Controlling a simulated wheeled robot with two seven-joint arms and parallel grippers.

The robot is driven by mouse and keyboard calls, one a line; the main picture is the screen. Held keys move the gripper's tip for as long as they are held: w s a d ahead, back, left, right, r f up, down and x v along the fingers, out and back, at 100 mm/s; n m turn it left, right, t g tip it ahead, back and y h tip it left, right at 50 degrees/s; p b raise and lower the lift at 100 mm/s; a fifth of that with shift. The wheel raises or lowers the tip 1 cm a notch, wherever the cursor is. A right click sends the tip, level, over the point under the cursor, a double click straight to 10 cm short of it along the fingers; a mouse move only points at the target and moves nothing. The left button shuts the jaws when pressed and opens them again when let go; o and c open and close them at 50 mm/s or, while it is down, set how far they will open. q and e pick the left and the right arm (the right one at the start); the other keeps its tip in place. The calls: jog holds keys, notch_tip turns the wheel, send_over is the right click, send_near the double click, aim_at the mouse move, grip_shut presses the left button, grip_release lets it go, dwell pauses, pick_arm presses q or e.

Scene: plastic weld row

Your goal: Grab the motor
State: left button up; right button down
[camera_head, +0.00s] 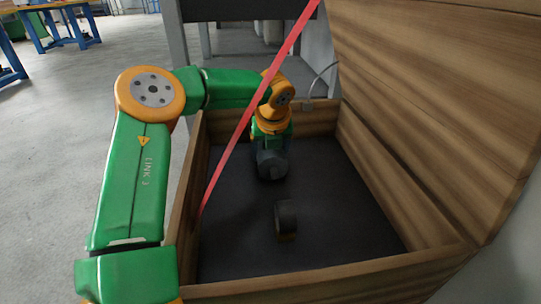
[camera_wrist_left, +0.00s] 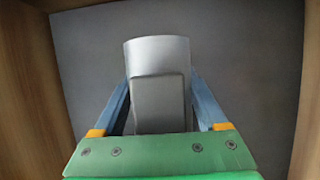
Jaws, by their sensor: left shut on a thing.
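The motor (camera_wrist_left: 158,92) is a grey rounded body with a raised box on its side. It sits between the two blue fingers of my left gripper (camera_wrist_left: 160,84) in the left wrist view, and the gripper is shut on it. In the head view my left gripper (camera_head: 271,158) points down inside a wooden box, with the dark grey motor (camera_head: 271,166) at its tip. I cannot tell whether the motor touches the box floor. My right gripper is not in view.
The wooden box (camera_head: 330,280) has a dark floor and a raised lid (camera_head: 440,90) at right. A red strip (camera_head: 250,110) slants across the left side. Blue-framed tables (camera_head: 60,22) stand far left.

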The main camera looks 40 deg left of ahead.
pick_arm(q)
grip_shut()
jog(key=shift+r, duration=0.1)
